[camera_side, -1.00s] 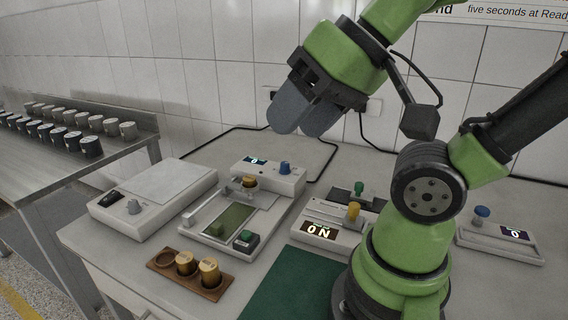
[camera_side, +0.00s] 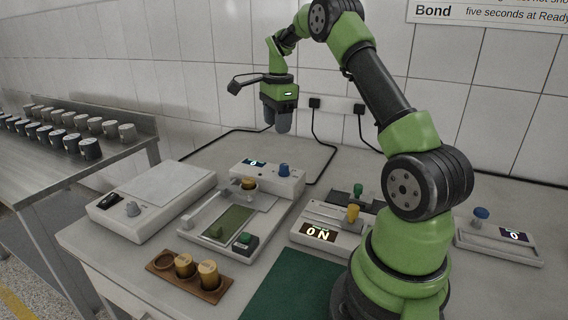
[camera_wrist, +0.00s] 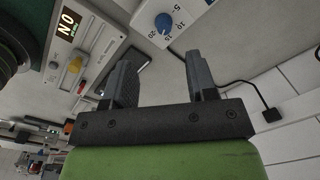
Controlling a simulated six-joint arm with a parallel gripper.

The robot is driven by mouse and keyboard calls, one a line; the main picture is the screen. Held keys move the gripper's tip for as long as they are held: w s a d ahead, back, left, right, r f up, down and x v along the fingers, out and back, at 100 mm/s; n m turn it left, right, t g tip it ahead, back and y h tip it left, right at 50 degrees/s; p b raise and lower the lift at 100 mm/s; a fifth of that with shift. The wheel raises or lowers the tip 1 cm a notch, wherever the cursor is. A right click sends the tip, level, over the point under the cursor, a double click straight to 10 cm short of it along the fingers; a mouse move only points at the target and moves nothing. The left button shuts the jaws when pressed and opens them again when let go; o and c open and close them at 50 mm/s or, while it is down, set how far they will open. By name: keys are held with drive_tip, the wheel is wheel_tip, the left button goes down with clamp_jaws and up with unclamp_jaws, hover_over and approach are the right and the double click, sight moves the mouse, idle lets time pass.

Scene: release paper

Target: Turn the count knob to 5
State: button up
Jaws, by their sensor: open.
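No knob has a readable "count" label. A blue knob (camera_side: 284,169) stands on a white device with a small display (camera_side: 254,163) that seems to read 0. This blue knob (camera_wrist: 163,22) shows at the top of the wrist view beside a scale with 5, 10, 15 and 20; its exact setting is unclear. Another blue knob (camera_side: 481,213) stands on the right-hand box, whose display (camera_side: 515,236) reads 0. My gripper (camera_side: 277,126) points down, high above the back of the table and clear of the knobs. In the wrist view its jaws (camera_wrist: 162,75) are apart and empty.
A box with a yellow knob (camera_side: 353,213) and an ON display (camera_side: 318,232) stands mid-table. A wooden holder (camera_side: 163,274) bears brown cylinders at the front. A white box with a grey knob (camera_side: 133,209) is at the left. Cables and the tiled wall are behind.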

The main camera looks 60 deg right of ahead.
sight(284, 165)
drive_tip(key=shift+m+g, duration=0.3)
drive_tip(key=shift+m, duration=0.5)
drive_tip(key=d+f, duration=0.2)
drive_tip(key=f, duration=0.1)
drive_tip(key=shift+s+d+f, duration=0.15)
drive_tip(key=shift+s+d, duration=0.05)
drive_tip(key=shift+s, duration=0.2)
wheel_tip(284, 165, down, 9)
drive_tip(key=shift+f, duration=0.2)
drive_tip(key=c, duration=0.9)
